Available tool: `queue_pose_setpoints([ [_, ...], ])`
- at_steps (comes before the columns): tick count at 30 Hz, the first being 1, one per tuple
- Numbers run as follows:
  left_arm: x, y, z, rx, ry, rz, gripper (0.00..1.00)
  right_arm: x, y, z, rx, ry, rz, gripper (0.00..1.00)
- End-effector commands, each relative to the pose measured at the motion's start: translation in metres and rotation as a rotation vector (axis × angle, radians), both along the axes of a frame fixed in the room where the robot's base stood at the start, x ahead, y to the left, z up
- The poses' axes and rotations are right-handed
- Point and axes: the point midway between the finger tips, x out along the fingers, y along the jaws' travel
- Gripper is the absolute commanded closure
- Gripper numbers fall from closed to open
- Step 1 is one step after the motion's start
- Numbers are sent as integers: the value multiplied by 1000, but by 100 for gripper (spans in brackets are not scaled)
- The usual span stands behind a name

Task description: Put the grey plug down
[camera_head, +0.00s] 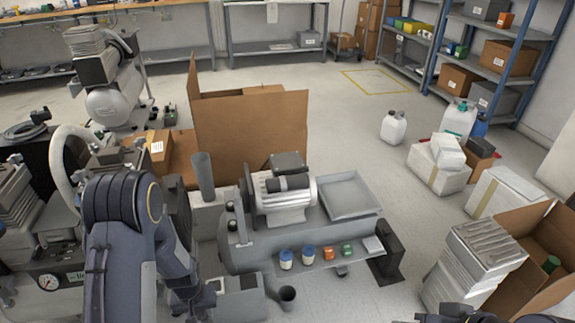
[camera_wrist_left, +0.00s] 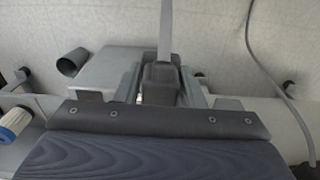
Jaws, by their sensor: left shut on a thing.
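My left gripper (camera_head: 207,297) reaches down at the lower left of the head view, beside a small grey box (camera_head: 240,302) at the front of the machine. In the left wrist view the gripper (camera_wrist_left: 158,88) is shut on the grey plug (camera_wrist_left: 160,76), a dark grey block between the two fingers. A flat grey cable (camera_wrist_left: 166,30) runs from the plug to the top of the picture. The plug's lower end is hidden by the gripper body, and I cannot tell whether it touches anything. I cannot make the plug out in the head view.
A dark cup (camera_head: 288,294) stands right of the grey box; it shows also in the wrist view (camera_wrist_left: 72,63). The bench machine (camera_head: 284,190) has several small jars along its front ledge. A large open carton (camera_head: 250,130) stands behind. Clear floor (camera_head: 345,110) lies farther back.

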Motion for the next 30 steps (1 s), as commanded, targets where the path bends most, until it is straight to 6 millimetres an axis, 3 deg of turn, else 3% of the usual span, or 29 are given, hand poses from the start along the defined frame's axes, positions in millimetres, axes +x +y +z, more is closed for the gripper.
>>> queue_pose_setpoints([
  [7, 21, -10, 36, -10, -5, -44, 100, 0, 0, 0, 0, 1, 0, 64],
  [14, 41, -23, 89, -16, -8, -104, 100, 0, 0, 0, 0, 1, 0, 64],
  [21, 55, -37, 167, -9, -10, -175, 100, 0, 0, 0, 0, 1, 0, 64],
  [27, 54, -43, 238, 7, -8, -225, 100, 0, 0, 0, 0, 1, 0, 64],
  [30, 51, -42, 255, 8, 5, -220, 100, 0, 0, 34, 0, 0, 0, 64],
])
